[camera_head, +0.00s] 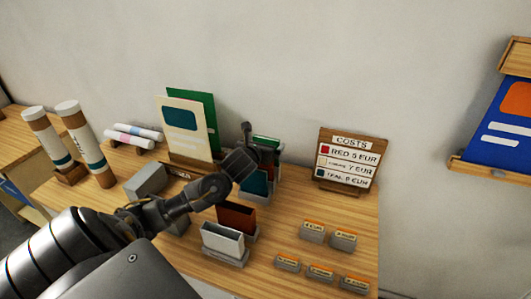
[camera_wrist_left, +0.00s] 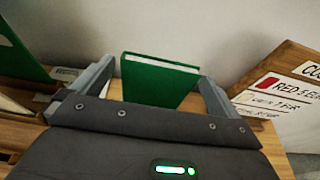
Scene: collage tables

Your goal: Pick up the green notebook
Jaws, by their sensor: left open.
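The green notebook (camera_wrist_left: 158,82) stands upright in the left wrist view, its top edge tilted slightly in the picture. It lies between the two spread fingers of my left gripper (camera_wrist_left: 152,80), with a gap visible on each side. In the head view the notebook (camera_head: 267,141) shows only as a small green patch, mostly hidden by my gripper (camera_head: 260,140). The left gripper is open and holds nothing. My right gripper is not in view.
A cream card (camera_head: 182,127) and a green card (camera_head: 207,108) stand left of the gripper. A costs sign (camera_head: 347,158) stands to the right. Holders with a rust-red item (camera_head: 236,216) and a white item (camera_head: 222,239) stand in front. The wall is close behind.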

